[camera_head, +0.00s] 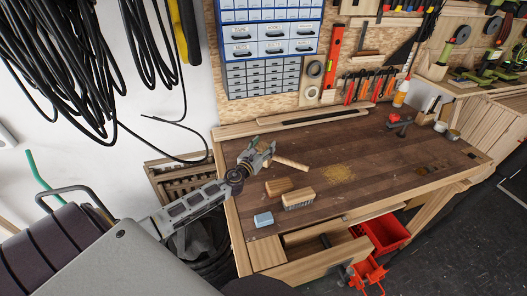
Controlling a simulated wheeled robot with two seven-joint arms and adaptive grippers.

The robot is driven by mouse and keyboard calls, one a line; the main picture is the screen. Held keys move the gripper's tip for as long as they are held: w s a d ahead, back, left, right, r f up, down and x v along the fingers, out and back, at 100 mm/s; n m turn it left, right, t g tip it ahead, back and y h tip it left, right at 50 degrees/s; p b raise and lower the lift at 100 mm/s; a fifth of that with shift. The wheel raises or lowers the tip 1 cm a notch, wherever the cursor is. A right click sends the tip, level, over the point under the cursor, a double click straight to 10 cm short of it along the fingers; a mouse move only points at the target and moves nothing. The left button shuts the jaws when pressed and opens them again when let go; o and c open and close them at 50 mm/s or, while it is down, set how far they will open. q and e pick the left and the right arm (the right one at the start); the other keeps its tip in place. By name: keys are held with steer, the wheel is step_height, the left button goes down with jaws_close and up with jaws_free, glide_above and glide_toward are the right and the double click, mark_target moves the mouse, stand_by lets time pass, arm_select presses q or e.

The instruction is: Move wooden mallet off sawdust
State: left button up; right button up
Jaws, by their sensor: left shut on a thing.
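The wooden mallet (291,163) shows as a pale wooden length reaching right from my left gripper, just over or on the workbench. The part at the jaws is hidden, so I cannot tell which end is held. My left gripper (264,154) is shut on it near the bench's left side. The sawdust (340,173) is a small yellowish patch on the dark bench top (370,150), to the right of the mallet and apart from it. My right gripper is not in view.
A wooden block (279,186), a bench brush (299,197) and a blue block (263,219) lie near the front left. A clamp-like tool (401,127) and a red object (394,118) stand at the right. The bench's back middle is clear. An open drawer (325,258) juts out in front.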

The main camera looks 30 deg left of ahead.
arm_select(q)
steer(key=shift+f, duration=0.85)
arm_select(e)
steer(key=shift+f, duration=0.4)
arm_select(q)
steer(key=shift+f+b, duration=0.15)
steer(key=shift+b, duration=0.25)
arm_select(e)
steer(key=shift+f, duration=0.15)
arm_select(q)
steer(key=o, duration=1.3)
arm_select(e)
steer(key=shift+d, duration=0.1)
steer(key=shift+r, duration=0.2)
arm_select(q)
steer(key=shift+s, duration=0.8)
steer(key=shift+s+d+b, duration=0.15)
steer(key=shift+s+b, duration=0.05)
steer(key=shift+s, duration=1.45)
steer(key=shift+s+d+b, duration=0.15)
steer(key=shift+s+b, duration=0.05)
steer(key=shift+s, duration=1.45)
steer(key=shift+s+d+b, duration=0.15)
steer(key=shift+s+b, duration=0.05)
steer(key=shift+s, duration=1.65)
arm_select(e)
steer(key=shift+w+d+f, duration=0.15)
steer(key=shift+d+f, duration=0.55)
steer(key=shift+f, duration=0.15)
